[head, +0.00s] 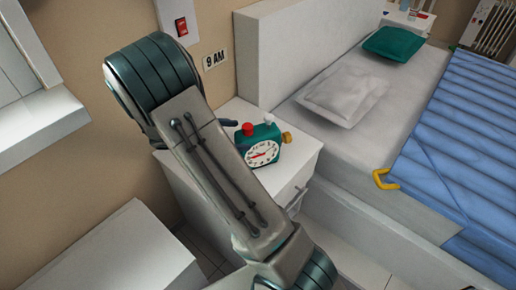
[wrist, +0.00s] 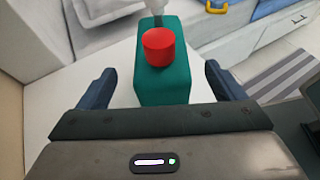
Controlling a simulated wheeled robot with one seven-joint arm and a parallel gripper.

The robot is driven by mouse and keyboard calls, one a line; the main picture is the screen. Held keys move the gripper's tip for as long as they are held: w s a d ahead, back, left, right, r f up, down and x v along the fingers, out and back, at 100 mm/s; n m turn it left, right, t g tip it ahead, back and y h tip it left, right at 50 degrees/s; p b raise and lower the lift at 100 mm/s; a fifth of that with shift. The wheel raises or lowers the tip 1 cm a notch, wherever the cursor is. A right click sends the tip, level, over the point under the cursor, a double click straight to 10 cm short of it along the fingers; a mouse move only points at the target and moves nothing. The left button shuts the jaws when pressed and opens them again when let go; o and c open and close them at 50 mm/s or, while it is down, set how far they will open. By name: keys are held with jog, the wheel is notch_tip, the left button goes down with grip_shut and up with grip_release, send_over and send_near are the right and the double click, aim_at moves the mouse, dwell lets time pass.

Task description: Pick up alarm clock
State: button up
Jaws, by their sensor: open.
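The alarm clock (head: 264,147) is a green box with a white dial, a red button on top and a yellow knob at its right side. It stands on a white nightstand (head: 305,150) beside the bed. In the wrist view, the clock's green body (wrist: 163,85) and red button show between the two dark blue fingers of my gripper (wrist: 163,84). The fingers are spread wide, with visible gaps on both sides of the clock. In the head view my arm hides the left part of the clock and most of my gripper.
The bed (head: 330,135) stands right of the nightstand, with a white pillow (head: 345,93), a green pillow (head: 395,43) and a blue cover (head: 455,140). A yellow hook-shaped thing (head: 383,180) lies at the bed's edge. A white cabinet (head: 125,250) stands at lower left.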

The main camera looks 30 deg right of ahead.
aim_at(251, 137)
jog(key=x, duration=0.2)
jog(key=f+b+x, duration=0.1)
jog(key=x, duration=0.2)
jog(key=shift+s+a+f, duration=0.1)
jog(key=shift+d, duration=0.35)
jog(key=c, duration=1.8)
grip_shut()
